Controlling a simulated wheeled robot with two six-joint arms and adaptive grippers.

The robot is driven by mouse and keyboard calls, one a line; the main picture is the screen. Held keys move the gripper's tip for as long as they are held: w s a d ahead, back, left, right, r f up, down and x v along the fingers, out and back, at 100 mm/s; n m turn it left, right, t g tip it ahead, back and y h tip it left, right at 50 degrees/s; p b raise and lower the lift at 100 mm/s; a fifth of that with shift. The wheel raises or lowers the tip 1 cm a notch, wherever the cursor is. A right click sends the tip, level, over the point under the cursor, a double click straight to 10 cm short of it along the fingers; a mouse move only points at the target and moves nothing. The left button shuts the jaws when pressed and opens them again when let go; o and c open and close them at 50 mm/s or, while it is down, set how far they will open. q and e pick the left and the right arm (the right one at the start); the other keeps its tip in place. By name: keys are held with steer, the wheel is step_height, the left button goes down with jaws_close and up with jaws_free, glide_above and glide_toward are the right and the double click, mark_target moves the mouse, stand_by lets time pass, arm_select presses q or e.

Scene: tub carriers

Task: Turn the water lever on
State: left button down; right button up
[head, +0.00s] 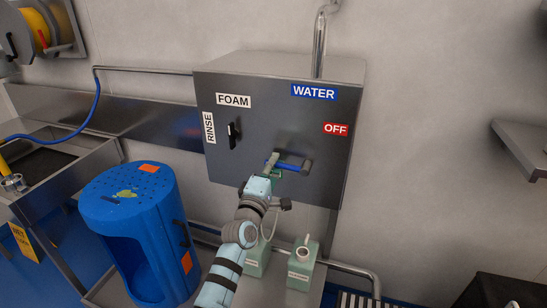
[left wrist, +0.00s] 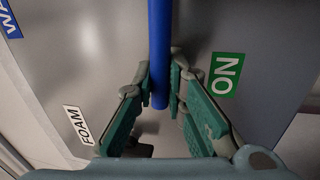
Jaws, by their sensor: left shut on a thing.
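The water lever (head: 289,165) is a blue bar on the front of a grey steel cabinet (head: 320,135). It lies nearly level, its free end to the left and a grey hub at the right. My left gripper (head: 272,164) is at the free end. In the left wrist view the blue lever (left wrist: 160,50) runs down from the top between the fingers, and my left gripper (left wrist: 162,88) is shut on its end. A red OFF label (head: 335,129) is above right of the lever. A green ON label (left wrist: 226,74) shows beside the fingers. My right gripper is out of view.
A blue WATER label (head: 314,92) and FOAM label (head: 233,101) mark the cabinet, with a black selector knob (head: 234,134) at left. A blue tub (head: 130,215) stands lower left. Pale green containers (head: 301,270) stand below the cabinet. Bare wall lies to the right.

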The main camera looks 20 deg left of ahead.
arm_select(q)
steer(key=shift+f+n, duration=0.3)
steer(key=shift+n, duration=0.1)
steer(key=c, duration=1.6)
jaws_free()
steer(key=shift+d, duration=0.1)
steer(key=shift+s, duration=0.1)
steer(key=v, duration=1.1)
steer(key=shift+s, duration=0.4)
steer(key=shift+f, duration=0.1)
